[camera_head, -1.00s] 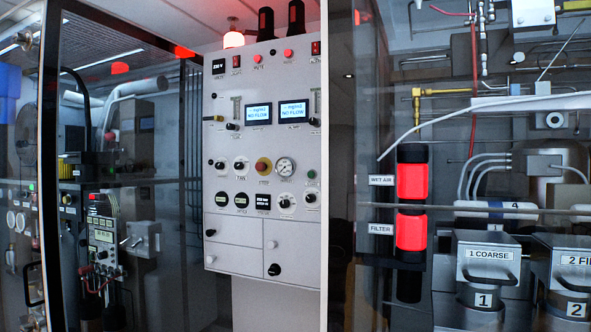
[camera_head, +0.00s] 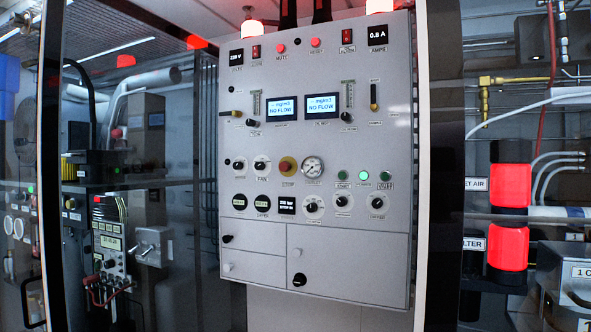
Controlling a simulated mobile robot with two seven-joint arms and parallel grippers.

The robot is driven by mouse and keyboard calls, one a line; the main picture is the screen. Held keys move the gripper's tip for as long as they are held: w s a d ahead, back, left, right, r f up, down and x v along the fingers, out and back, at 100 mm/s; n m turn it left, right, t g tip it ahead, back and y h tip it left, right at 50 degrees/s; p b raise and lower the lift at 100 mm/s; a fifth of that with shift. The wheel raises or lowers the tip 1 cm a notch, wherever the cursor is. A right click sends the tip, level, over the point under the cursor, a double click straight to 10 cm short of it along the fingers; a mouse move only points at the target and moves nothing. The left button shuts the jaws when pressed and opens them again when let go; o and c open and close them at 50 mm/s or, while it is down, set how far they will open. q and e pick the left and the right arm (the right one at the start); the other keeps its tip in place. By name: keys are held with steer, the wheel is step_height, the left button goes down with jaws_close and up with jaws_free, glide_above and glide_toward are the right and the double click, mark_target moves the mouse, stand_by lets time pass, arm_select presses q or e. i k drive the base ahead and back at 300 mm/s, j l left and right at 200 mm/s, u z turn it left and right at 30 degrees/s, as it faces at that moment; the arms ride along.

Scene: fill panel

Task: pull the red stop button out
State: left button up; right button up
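From this distance I cannot tell whether the button is pressed in or out. Nothing covers it. Neither of my grippers shows in the head view.
The gauge (camera_head: 312,167) is close to the button's right, and the FAN knob (camera_head: 262,167) is to its left. Dark-framed glass flanks the panel. Red lamps (camera_head: 510,185) glow at right.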

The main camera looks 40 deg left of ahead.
mark_target(284, 166)
steer(key=j+z, duration=0.15)
steer(key=j, duration=0.65)
steer(key=k+j+z, duration=0.2)
steer(key=j, duration=0.6)
steer(key=i, duration=0.1)
